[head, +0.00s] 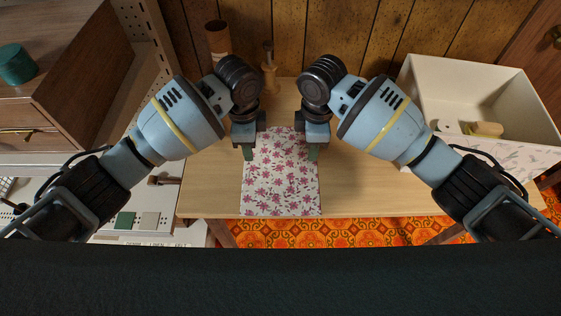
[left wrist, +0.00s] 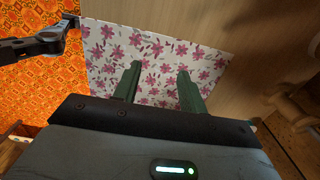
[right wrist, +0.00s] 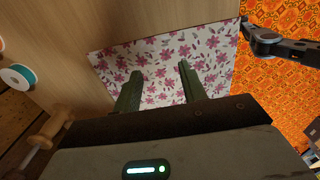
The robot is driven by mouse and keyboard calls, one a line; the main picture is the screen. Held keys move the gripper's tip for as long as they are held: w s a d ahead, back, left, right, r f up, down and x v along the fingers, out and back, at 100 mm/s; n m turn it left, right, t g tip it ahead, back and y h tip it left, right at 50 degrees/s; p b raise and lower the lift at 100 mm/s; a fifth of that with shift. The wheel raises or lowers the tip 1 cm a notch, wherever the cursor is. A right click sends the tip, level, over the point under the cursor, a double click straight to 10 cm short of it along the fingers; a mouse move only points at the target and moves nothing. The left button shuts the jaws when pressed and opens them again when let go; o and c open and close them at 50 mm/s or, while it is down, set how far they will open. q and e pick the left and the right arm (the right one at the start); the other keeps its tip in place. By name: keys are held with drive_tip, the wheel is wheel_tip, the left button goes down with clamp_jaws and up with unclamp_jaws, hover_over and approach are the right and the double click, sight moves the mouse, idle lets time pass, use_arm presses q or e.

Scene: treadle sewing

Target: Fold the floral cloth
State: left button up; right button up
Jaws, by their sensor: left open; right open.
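The floral cloth (head: 281,180), white with pink flowers, lies flat on the wooden table, its near edge at the table's front edge. My left gripper (head: 247,152) is over its far left corner, and my right gripper (head: 312,152) is over its far right corner. In the left wrist view, the cloth (left wrist: 150,60) spreads beyond the open, empty fingers (left wrist: 157,80). In the right wrist view, the cloth (right wrist: 165,60) shows between and beyond the open fingers (right wrist: 158,82). I cannot tell whether the fingertips touch it. The cloth's far edge is partly hidden by my grippers.
A wooden spool stand (head: 269,75) and a brown cup (head: 217,40) stand behind my left gripper. A wooden drawer cabinet (head: 70,85) is at the left. The table (head: 375,190) right of the cloth is clear.

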sight(253, 167)
use_arm(q)
drive_tip(key=shift+f, duration=3.85)
use_arm(e)
drive_tip(key=shift+f, duration=3.85)
use_arm(q)
drive_tip(key=shift+f, duration=0.2)
use_arm(e)
drive_tip(key=shift+f, duration=0.2)
use_arm(q)
drive_tip(key=shift+s, duration=0.1)
clamp_jaws()
use_arm(e)
drive_tip(key=shift+s, duration=0.1)
clamp_jaws()
